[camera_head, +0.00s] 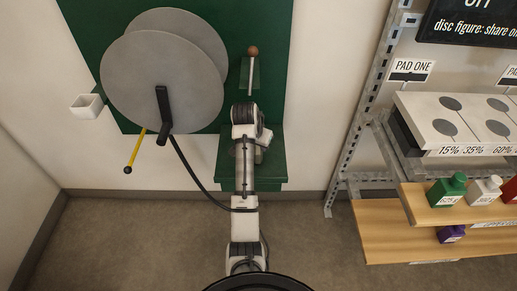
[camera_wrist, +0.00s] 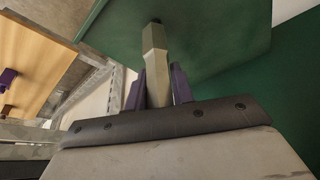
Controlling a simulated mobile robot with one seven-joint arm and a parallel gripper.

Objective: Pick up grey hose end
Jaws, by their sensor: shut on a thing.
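The grey hose end (camera_wrist: 154,50), a faceted grey-beige piece with a dark tip, stands between the purple fingers of my gripper (camera_wrist: 157,88) in the wrist view. The gripper is shut on it, with one finger on each side. In the head view my own arm covers the gripper and the hose end. A large grey hose reel (camera_head: 150,75) with a dark crank is on the green panel. A thin black hose (camera_head: 186,163) runs from the reel down to my arm, where I lose sight of its end.
A green box-like ledge (camera_head: 226,160) juts from the green panel (camera_head: 277,45) around my arm. A yellow lever (camera_head: 135,149) and white cup (camera_head: 88,106) are left. A metal rack with wooden shelves (camera_head: 385,232) and bottles stands right. The floor (camera_head: 130,240) at lower left is clear.

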